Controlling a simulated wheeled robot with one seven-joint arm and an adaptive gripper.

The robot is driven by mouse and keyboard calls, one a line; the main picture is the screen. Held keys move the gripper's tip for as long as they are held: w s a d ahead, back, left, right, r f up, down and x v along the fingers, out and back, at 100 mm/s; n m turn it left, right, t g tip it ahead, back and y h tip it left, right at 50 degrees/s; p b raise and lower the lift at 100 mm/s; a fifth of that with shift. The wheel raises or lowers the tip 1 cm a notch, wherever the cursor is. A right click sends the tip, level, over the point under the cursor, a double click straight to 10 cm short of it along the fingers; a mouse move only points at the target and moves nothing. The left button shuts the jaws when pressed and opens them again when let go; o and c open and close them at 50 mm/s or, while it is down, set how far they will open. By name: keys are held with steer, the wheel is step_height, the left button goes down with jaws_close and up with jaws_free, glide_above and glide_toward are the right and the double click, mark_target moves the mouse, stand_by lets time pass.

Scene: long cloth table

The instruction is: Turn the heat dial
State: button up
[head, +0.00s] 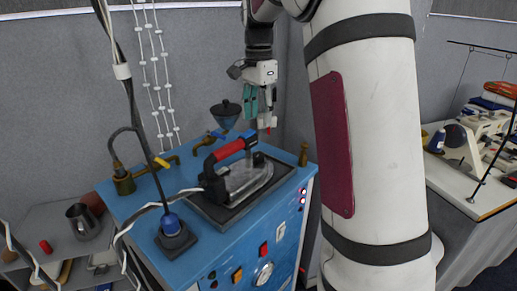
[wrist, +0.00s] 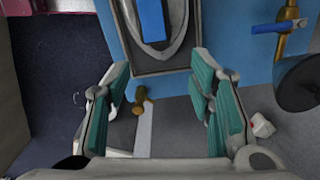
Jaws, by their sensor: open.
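The blue ironing station (head: 145,205) stands below my gripper (head: 260,105) in the head view. A steam iron (head: 245,175) with a red and black handle rests on the station's dark tray; its tip shows in the wrist view (wrist: 178,35). A round white-faced dial or gauge (head: 263,272) sits low on the station's front panel; I cannot tell if it is the heat dial. My gripper is open and empty, above the back edge of the station. Its teal fingers (wrist: 160,85) are apart in the wrist view, with a small brass fitting (wrist: 140,104) beyond them.
A blue-grey funnel-shaped cup (head: 225,112) and brass valves (head: 168,162) stand at the station's back. A metal mug (head: 82,220) stands on the left shelf. A sewing table (head: 455,185) is at right.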

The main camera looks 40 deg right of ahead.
mark_target(259, 154)
step_height(259, 154, down, 12)
steer(key=shift+r+p, duration=0.2)
steer(key=shift+p, duration=0.75)
jaws_close()
